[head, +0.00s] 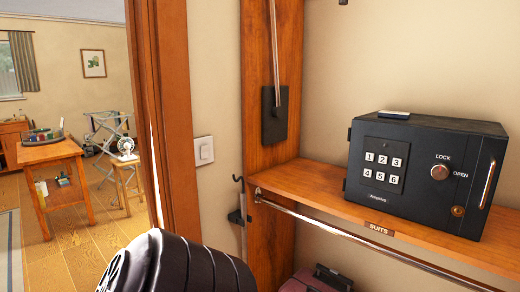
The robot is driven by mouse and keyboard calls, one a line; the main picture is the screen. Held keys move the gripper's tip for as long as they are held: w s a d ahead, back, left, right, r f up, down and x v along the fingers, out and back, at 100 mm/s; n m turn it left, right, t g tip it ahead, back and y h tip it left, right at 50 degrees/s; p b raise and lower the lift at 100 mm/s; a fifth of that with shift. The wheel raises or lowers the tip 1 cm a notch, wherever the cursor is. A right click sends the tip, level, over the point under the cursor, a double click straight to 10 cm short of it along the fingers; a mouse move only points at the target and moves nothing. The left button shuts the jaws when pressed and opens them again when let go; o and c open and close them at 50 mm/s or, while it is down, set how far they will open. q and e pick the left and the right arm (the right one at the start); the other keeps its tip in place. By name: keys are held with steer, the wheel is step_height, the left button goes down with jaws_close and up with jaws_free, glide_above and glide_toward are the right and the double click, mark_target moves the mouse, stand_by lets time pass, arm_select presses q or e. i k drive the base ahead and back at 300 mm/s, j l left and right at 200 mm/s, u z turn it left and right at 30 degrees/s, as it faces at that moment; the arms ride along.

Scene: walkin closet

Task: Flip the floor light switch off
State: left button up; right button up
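A white light switch (204,150) is mounted on the beige wall, between the wooden door frame and the wooden closet panel. It has a single rocker in a square plate. I cannot tell from here which way the rocker is set. No floor-standing switch can be made out. A black, rounded, ridged arm part of mine rises from the bottom edge, below the switch and apart from it in the picture. Neither gripper's fingers are in view.
A black safe (425,172) stands on the wooden shelf (325,190) at right, with a small dark object (394,115) on top. A metal rail (345,230) runs under the shelf. The door frame (172,120) borders an opening to a room with a wooden table (50,152) and a stool (127,166).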

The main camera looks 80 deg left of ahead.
mark_target(204, 152)
steer(key=u, duration=2.9)
